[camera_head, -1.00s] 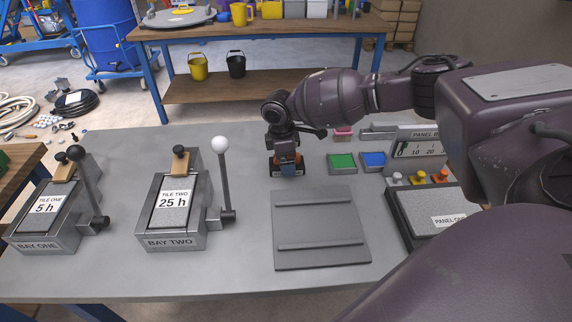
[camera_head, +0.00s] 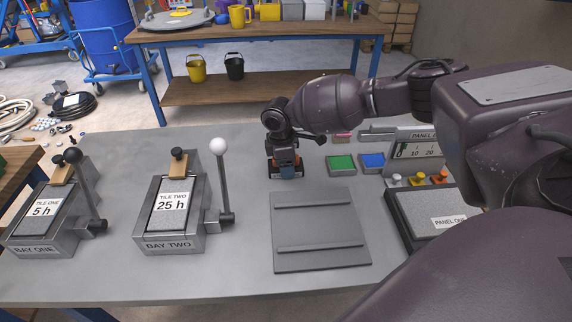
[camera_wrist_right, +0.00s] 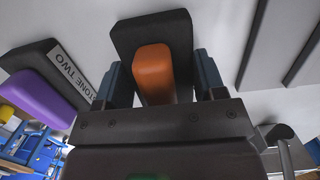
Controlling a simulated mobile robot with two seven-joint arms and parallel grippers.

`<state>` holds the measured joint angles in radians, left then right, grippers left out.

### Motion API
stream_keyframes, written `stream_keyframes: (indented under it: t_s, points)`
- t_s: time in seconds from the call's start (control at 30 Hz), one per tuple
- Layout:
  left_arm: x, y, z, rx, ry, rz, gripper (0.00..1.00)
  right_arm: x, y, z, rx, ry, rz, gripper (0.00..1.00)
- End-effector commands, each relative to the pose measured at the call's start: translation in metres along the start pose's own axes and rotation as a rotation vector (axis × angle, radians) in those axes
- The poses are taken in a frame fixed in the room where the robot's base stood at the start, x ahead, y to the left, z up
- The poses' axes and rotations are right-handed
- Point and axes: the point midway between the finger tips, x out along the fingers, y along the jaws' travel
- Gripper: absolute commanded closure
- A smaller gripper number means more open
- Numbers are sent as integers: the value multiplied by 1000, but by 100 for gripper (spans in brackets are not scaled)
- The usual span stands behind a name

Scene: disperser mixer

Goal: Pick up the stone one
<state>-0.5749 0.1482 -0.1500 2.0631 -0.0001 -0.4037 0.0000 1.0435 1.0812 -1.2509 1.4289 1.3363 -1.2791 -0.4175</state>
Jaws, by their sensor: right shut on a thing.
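In the right wrist view, a dark block with an orange grip (camera_wrist_right: 155,68) sits between the fingers of my right gripper (camera_wrist_right: 161,78). The fingers are shut on the orange grip from both sides. No label shows on this block; I take it as stone one. Next to it at left is a dark block marked STONE TWO (camera_wrist_right: 72,72) with a purple grip. In the head view my right gripper (camera_head: 286,168) is low over the table's back, behind the grey ridged plate (camera_head: 318,228); the stones are mostly hidden there. I cannot tell if the held block touches the table. My left gripper is not in view.
Bay one (camera_head: 35,250) and bay two (camera_head: 168,246) stand at left with upright levers. Green (camera_head: 341,163) and blue (camera_head: 373,160) pads lie right of the gripper. The panel box (camera_head: 415,215) is further right. Bare table lies between bay two and the plate.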

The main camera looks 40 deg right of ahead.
Motion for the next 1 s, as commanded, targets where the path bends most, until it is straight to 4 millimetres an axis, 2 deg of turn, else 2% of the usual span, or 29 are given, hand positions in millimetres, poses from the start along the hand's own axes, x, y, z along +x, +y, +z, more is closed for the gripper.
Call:
stream_keyframes:
  t_s: [0.17,0.27,0.7,0.8,1.0]
  points:
    - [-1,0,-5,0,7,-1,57,-14,1,2,1,2,3,69]
    - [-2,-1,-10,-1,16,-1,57,-30,2,4,2,4,6,69]
    - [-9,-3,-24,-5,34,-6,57,-140,1,17,1,4,6,69]
    - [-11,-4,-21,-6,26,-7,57,-160,1,19,1,4,5,69]
    - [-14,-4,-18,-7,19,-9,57,-188,0,23,1,2,3,69]
